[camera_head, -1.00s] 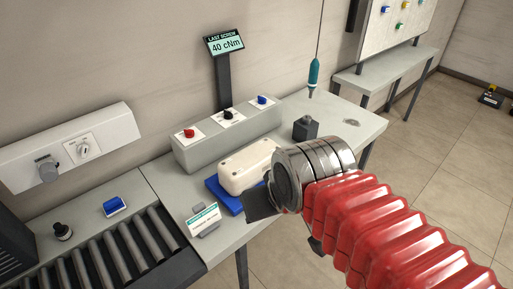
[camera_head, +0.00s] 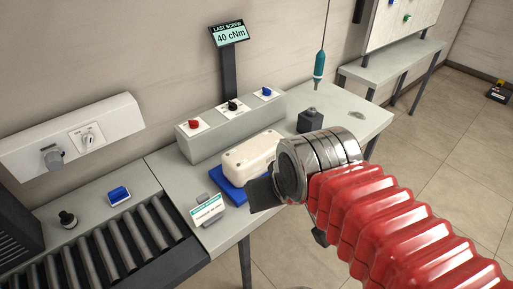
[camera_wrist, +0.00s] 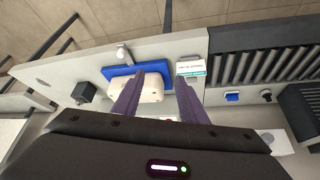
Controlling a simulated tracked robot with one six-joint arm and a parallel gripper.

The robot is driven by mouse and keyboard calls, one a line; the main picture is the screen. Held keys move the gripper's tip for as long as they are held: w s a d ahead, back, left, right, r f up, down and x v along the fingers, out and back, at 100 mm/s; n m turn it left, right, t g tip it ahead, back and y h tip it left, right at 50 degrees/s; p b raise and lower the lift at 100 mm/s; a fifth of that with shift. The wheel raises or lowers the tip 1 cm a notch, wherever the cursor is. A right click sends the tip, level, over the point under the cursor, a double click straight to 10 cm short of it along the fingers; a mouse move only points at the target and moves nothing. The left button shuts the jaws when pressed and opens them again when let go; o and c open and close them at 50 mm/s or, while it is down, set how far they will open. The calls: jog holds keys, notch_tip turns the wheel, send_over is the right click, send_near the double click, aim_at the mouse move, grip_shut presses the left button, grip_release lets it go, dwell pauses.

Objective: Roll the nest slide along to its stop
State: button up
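The nest slide is a blue plate (camera_head: 231,192) on the grey bench, with a white rounded housing (camera_head: 250,157) lying on it. In the wrist view the blue plate (camera_wrist: 118,72) and white housing (camera_wrist: 150,90) lie ahead of the fingers. A small grey knob (camera_wrist: 123,52) stands at the plate's far edge there. My gripper (camera_head: 262,194) is at the bench's front side, near the housing, and hides part of the plate in the head view. In the wrist view my gripper (camera_wrist: 158,80) has its two fingers apart, with nothing clearly held. Contact with the housing cannot be told.
A labelled stand (camera_head: 208,210) sits left of the plate. A switch box (camera_head: 230,124) with red, black and blue knobs stands behind. A dark block (camera_head: 310,121) and hanging teal screwdriver (camera_head: 319,64) are to the right. A roller conveyor (camera_head: 110,250) lies at left.

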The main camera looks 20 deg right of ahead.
jog(key=shift+d, duration=0.2)
jog(key=c, duration=0.3)
jog(key=w+d+f+m+g+y, duration=0.1)
jog(key=d+f+m+g+y, duration=0.15)
jog(key=d+f+m, duration=0.4)
jog(key=d+f+m+g+y, duration=0.1)
jog(key=d+f+m+y, duration=0.25)
jog(key=f, duration=0.65)
jog(key=w+d+f+m+g+y, duration=0.1)
jog(key=d+f+m+g+y, duration=0.1)
jog(key=d+f+m+y, duration=0.5)
jog(key=w+d+f+m+t+y, duration=0.1)
jog(key=w+d+f+m+t, duration=0.1)
jog(key=w+f+m+t, duration=0.35)
jog(key=w+d+r+m+t+y, duration=0.1)
jog(key=w+d+r+m+t, duration=0.1)
jog(key=w+r+t, duration=0.1)
jog(key=shift+w+d+r+t, duration=0.2)
jog(key=shift+d+r+t, duration=0.15)
jog(key=shift+r+t, duration=0.4)
